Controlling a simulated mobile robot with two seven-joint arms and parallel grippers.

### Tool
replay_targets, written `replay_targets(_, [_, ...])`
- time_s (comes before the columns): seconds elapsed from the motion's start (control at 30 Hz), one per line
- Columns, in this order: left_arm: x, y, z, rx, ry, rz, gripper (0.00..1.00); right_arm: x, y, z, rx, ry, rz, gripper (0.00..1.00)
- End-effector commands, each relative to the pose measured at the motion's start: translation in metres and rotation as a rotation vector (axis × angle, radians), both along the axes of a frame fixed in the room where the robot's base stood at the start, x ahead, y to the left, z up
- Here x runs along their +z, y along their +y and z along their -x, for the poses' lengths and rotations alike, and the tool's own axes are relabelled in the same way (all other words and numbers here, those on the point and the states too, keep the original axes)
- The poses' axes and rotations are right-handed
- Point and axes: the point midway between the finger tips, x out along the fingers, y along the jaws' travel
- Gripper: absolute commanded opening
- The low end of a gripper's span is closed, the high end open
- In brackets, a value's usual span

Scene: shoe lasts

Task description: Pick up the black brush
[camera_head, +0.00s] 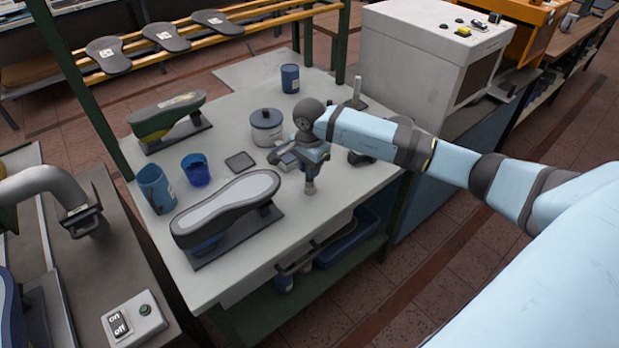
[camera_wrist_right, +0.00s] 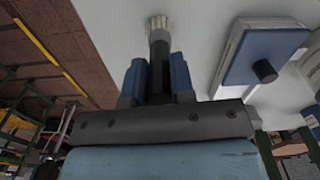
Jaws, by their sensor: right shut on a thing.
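The black brush (camera_wrist_right: 160,50) shows in the right wrist view with a dark handle and pale bristles. Its handle sits between the two blue-grey fingers of my right gripper (camera_wrist_right: 157,78), which is shut on it. In the head view my right gripper (camera_head: 311,172) is over the right part of the grey worktable (camera_head: 345,196). The pale end of the brush (camera_head: 310,188) shows just below it; most of the brush is hidden by the gripper. I cannot tell if the brush touches the table. My left gripper is not in view.
A shoe last on a stand (camera_head: 228,203), a blue cup (camera_head: 196,170), a larger blue container (camera_head: 156,188) and a lidded pot (camera_head: 267,127) stand to the left. A blue-topped box (camera_wrist_right: 268,50) lies close to the brush. The table's front right edge is near.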

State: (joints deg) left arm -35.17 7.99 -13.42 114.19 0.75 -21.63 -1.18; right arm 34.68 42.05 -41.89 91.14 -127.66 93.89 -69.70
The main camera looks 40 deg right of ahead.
Motion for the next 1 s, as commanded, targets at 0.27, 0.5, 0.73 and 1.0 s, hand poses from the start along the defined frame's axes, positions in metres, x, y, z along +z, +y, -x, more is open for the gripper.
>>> replay_targets(0.27, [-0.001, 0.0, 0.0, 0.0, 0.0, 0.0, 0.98, 0.006, 0.0, 0.0, 0.0, -0.001, 0.0, 0.0])
replay_targets(0.5, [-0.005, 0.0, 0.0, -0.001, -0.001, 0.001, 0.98, 0.04, -0.001, -0.001, 0.0, -0.005, 0.001, 0.0])
replay_targets(0.73, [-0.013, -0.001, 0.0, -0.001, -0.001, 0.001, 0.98, 0.106, -0.001, -0.002, 0.0, -0.008, 0.002, 0.0])
replay_targets(1.0, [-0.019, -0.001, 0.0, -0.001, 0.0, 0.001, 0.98, 0.172, 0.0, -0.001, 0.001, -0.004, 0.0, 0.0])
